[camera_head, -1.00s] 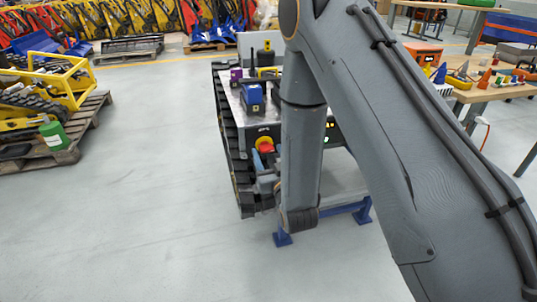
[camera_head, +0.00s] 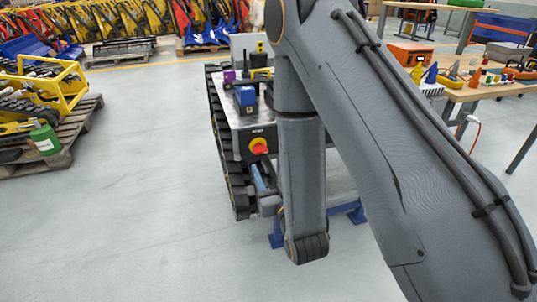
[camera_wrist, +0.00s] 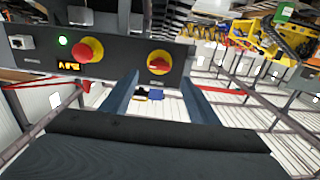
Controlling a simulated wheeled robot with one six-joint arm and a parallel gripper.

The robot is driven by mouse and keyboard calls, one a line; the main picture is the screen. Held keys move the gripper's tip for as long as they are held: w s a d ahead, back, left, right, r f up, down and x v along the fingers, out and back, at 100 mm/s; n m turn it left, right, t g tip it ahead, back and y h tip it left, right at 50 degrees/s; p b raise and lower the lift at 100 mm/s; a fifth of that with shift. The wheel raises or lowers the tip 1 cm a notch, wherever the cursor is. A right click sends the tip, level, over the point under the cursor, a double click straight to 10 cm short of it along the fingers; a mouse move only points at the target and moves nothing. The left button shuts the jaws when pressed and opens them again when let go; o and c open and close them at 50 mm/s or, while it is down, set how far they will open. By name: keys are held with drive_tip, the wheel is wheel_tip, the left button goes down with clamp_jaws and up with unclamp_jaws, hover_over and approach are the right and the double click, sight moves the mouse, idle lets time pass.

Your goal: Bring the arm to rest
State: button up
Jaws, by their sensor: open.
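My arm crosses the head view from the lower right to the top centre, then hangs down in front of a tracked carrier (camera_head: 232,140). Beyond the fingers is a dark control panel (camera_wrist: 30,62) with a red knob on yellow (camera_wrist: 158,62), a red push button (camera_wrist: 90,50) and a green light. In the head view a red and yellow knob (camera_head: 258,147) shows on the carrier's front.
A blue stand (camera_head: 277,240) is under the carrier, partly hidden by my arm. A workbench (camera_head: 475,92) with tools is at the right. A pallet (camera_head: 55,160) with yellow machinery and a green can (camera_head: 45,139) is at the left. The floor (camera_head: 120,235) at front left is clear.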

drive_tip(key=s+d+r+m+g+h+p, duration=0.2)
drive_tip(key=d+r+g+h+p, duration=0.2)
drive_tip(key=d+g+p, duration=0.35)
drive_tip(key=s+d+r+g+p, duration=0.1)
drive_tip(key=s+d+r+g, duration=0.2)
drive_tip(key=s, duration=0.4)
drive_tip(key=s+d+r+g+p, duration=0.1)
drive_tip(key=s+d+r+g, duration=0.2)
drive_tip(key=s, duration=0.5)
drive_tip(key=s+d+r+m+g+h+p, duration=0.1)
drive_tip(key=s+d+r+g, duration=0.3)
drive_tip(key=s, duration=0.3)
drive_tip(key=shift+s+r, duration=0.2)
drive_tip(key=shift+r, duration=0.55)
